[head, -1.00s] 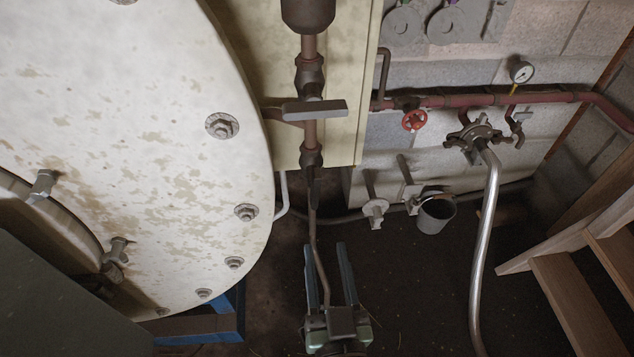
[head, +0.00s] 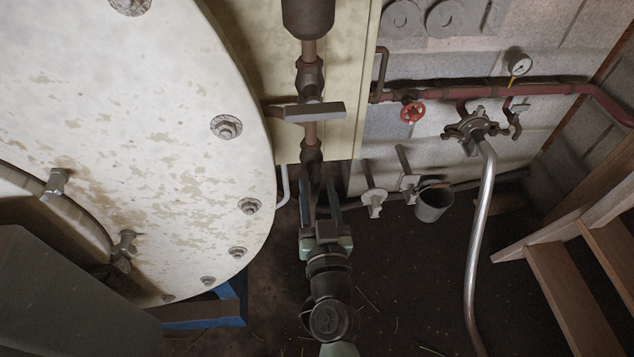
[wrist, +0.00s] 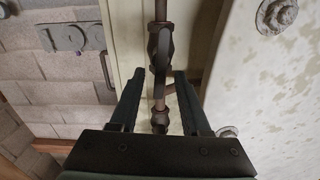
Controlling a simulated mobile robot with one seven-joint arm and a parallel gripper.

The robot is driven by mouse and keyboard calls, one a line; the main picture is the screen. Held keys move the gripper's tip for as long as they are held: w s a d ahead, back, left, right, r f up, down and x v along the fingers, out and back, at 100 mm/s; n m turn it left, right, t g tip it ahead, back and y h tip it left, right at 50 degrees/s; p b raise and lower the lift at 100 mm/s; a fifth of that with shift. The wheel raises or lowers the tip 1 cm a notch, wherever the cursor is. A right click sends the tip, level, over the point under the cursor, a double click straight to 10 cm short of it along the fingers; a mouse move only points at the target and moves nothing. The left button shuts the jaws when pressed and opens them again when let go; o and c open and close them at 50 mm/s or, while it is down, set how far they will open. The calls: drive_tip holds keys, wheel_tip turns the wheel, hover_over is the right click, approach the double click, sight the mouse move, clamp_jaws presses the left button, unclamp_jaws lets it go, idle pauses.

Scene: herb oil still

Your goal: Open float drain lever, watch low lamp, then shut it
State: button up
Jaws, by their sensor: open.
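A flat grey lever (head: 315,111) sticks out crosswise from a valve on a rusty vertical pipe (head: 309,135). It lies roughly level in the head view, below a dark float pot (head: 308,15). In the wrist view the lever (wrist: 162,50) looks narrow and nearly end-on, ahead of the fingertips. My gripper (head: 319,190) is open and empty, below the lever in the head view. Its fingers (wrist: 158,78) stand either side of the pipe in the wrist view, apart from the lever. I cannot make out a low lamp.
A large pale bolted drum end (head: 130,150) fills the left. A red handwheel (head: 412,112) sits on a red pipe (head: 460,94) at right, with a gauge (head: 519,65). A silver hose (head: 481,230), a grey bucket (head: 433,203) and wooden steps (head: 565,285) stand on the right.

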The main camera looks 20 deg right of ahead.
drive_tip(key=shift+w+d, duration=0.15)
drive_tip(key=shift+w, duration=0.3)
clamp_jaws()
